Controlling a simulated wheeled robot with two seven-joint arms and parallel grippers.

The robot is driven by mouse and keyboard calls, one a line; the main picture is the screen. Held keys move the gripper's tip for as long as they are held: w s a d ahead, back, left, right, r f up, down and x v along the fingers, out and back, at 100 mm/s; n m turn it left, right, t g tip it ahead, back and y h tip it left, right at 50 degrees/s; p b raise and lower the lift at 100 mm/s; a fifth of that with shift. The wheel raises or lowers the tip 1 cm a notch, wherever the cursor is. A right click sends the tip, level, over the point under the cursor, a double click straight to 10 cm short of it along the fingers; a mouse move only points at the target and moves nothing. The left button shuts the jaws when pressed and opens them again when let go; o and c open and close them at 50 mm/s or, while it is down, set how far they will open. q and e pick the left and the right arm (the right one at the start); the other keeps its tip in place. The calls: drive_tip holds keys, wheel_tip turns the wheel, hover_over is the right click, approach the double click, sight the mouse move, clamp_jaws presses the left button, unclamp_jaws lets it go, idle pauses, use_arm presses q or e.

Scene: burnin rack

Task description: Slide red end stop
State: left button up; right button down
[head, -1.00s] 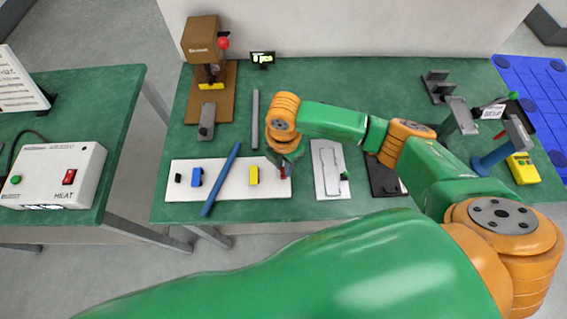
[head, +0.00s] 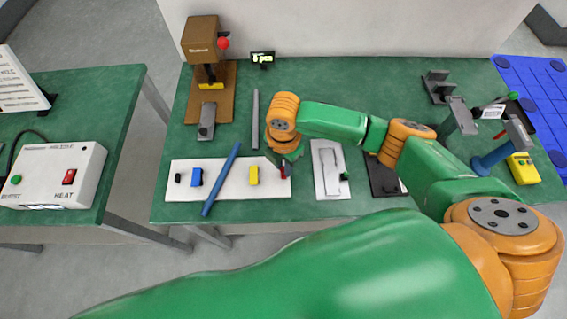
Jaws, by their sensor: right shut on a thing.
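The red end stop (head: 284,172) shows as a small red piece at the right end of the white board (head: 222,189). My right gripper (head: 284,165) points down over it and is shut on it; the fingers are small and partly hidden by the wrist. On the same board are a yellow block (head: 254,175), a blue block (head: 196,177) and a small black block (head: 178,178). A blue bar (head: 221,179) lies slantwise across the board. The green arm in the foreground ends out of view, and my left gripper does not show.
A grey bar (head: 255,119) lies behind the board. A brown press (head: 207,80) stands at the back left. A white plate (head: 331,184) with a green knob lies right of the gripper, beside a dark plate (head: 379,177). A yellow meter (head: 522,168) stands far right.

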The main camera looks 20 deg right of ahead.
drive_tip(key=a, duration=0.2)
drive_tip(key=w+a, duration=0.1)
drive_tip(key=a, duration=0.1)
idle(0.3)
drive_tip(key=c, duration=0.7)
unclamp_jaws()
drive_tip(key=shift+c, duration=0.2)
wheel_tip(320, 180, up, 7)
drive_tip(key=shift+b, duration=0.4)
